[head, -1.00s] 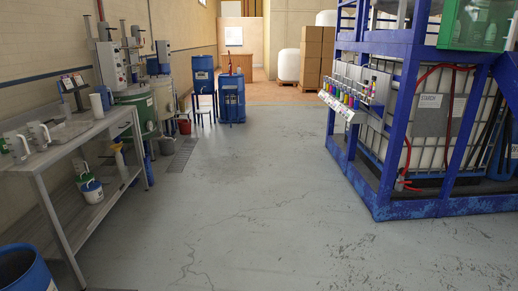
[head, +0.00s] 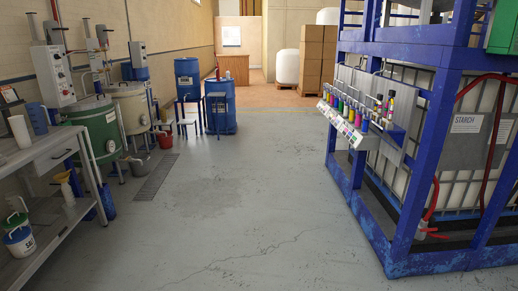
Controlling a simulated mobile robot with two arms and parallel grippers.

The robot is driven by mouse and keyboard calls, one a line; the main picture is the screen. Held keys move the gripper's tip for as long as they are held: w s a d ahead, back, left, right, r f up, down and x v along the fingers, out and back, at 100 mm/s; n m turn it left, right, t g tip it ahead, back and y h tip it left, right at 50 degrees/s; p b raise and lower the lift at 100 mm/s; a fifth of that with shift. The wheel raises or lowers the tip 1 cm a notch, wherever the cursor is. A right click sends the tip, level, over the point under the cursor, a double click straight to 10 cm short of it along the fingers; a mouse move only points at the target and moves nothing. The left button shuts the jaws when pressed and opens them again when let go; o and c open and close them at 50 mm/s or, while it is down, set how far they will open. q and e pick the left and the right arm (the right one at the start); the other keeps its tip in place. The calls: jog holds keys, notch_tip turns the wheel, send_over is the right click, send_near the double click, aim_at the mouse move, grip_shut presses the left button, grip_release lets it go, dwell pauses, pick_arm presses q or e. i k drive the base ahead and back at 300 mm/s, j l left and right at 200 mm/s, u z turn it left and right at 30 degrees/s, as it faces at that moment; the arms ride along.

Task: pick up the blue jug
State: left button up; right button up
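A blue jug (head: 37,118) stands upright on the far end of the grey metal bench (head: 52,149) at the left. A white jug or cup (head: 19,131) stands just to its left and nearer. The blue jug's handle cannot be made out. Neither of my grippers is in view.
Green (head: 92,135) and beige (head: 132,108) vats stand beyond the bench. Buckets (head: 20,238) sit on its lower shelf. A blue rack frame (head: 410,190) with bottles (head: 352,112) stands at the right. The grey floor (head: 240,210) between is clear; blue drums (head: 221,105) stand farther back.

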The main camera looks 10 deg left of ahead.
aim_at(35, 112)
jog(key=i+j+u, duration=0.2)
jog(key=i+u, duration=0.2)
jog(key=i, duration=0.15)
jog(key=i+u, duration=0.45)
jog(key=i+l+u, duration=0.2)
jog(key=i+u, duration=0.2)
jog(key=i, duration=0.25)
jog(key=i+l+u, duration=0.4)
jog(key=i, duration=0.15)
jog(key=i+j+u, duration=0.25)
jog(key=i+u, duration=0.15)
jog(key=i, duration=0.2)
jog(key=i+j+u, duration=0.1)
jog(key=i+u, duration=0.3)
jog(key=i, duration=0.2)
jog(key=i+l+u, duration=0.15)
jog(key=i+u, duration=0.2)
jog(key=i, duration=0.3)
